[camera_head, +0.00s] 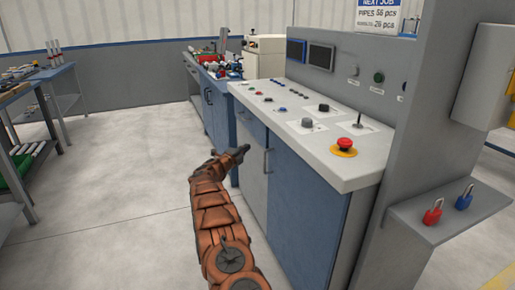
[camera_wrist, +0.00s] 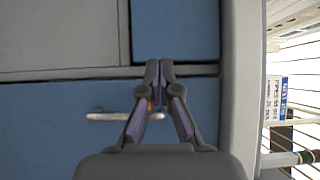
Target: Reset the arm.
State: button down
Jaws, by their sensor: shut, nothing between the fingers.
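My arm reaches up from the bottom middle of the head view, and my gripper (camera_head: 242,151) is at its far end, in front of the control cabinet (camera_head: 302,195). In the wrist view my gripper (camera_wrist: 159,66) has its two fingertips together with nothing between them. It faces the cabinet's blue panels (camera_wrist: 50,130). A metal handle (camera_wrist: 108,116) shows just left of the fingers. I cannot tell how close the fingers are to the panel.
The console top has a red emergency button (camera_head: 346,146). A grey shelf (camera_head: 450,217) with a red padlock (camera_head: 433,212) and a blue padlock (camera_head: 464,198) juts out at the right. A workbench (camera_head: 60,72) stands at the left. The floor (camera_head: 110,190) between is clear.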

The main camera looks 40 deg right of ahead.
jog(key=shift+w+a, duration=0.3)
jog(key=shift+a, duration=0.4)
jog(key=shift+w+a, duration=0.35)
jog(key=shift+a, duration=0.35)
jog(key=shift+w+a, duration=0.3)
jog(key=shift+a, duration=0.4)
